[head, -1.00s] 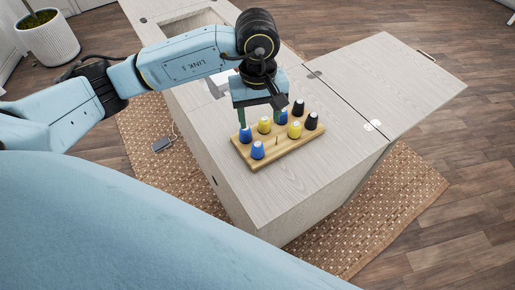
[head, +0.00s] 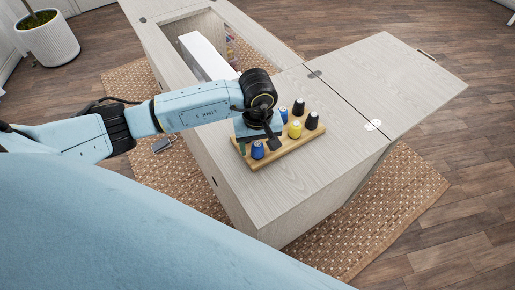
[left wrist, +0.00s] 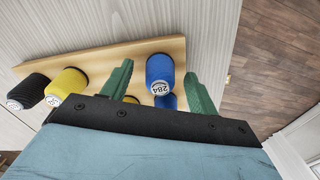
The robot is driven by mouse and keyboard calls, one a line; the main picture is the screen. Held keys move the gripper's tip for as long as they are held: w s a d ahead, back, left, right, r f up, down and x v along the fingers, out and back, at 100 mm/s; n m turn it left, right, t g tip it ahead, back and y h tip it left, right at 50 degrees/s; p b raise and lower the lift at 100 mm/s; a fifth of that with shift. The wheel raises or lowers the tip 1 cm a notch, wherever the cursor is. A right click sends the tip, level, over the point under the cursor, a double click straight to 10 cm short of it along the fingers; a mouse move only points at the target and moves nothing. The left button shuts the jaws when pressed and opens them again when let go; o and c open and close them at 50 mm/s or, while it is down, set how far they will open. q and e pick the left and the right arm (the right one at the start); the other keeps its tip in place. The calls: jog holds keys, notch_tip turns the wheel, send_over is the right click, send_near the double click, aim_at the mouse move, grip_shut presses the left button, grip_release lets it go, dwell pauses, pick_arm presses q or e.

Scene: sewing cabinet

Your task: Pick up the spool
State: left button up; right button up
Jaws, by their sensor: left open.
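A wooden spool rack (head: 290,146) holds blue, yellow and black thread spools on the cabinet top. My left gripper (head: 260,143) is low over the rack's left part and hides some of it. In the left wrist view its green fingers (left wrist: 160,70) are open, with a blue spool (left wrist: 160,72) showing between them. I cannot tell whether they touch it. A blue spool (head: 257,150) shows just below the gripper in the head view. Another blue spool (head: 283,115), a yellow spool (head: 295,129) and two black spools (head: 312,121) stand to the right. My right gripper is out of view.
The pale wood cabinet top (head: 330,155) is bare in front of the rack. A side leaf (head: 395,75) extends right. Behind is an opening with a white object (head: 205,55) in it. A woven rug (head: 400,205) lies under the cabinet.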

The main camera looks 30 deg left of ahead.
aim_at(258, 145)
pick_arm(q)
jog(key=shift+f, duration=0.25)
jog(key=c, duration=1.1)
jog(key=shift+o, duration=0.2)
jog(key=shift+r, duration=0.1)
notch_tip(258, 145, up, 10)
jog(key=shift+f+p, duration=0.1)
jog(key=shift+p, duration=0.25)
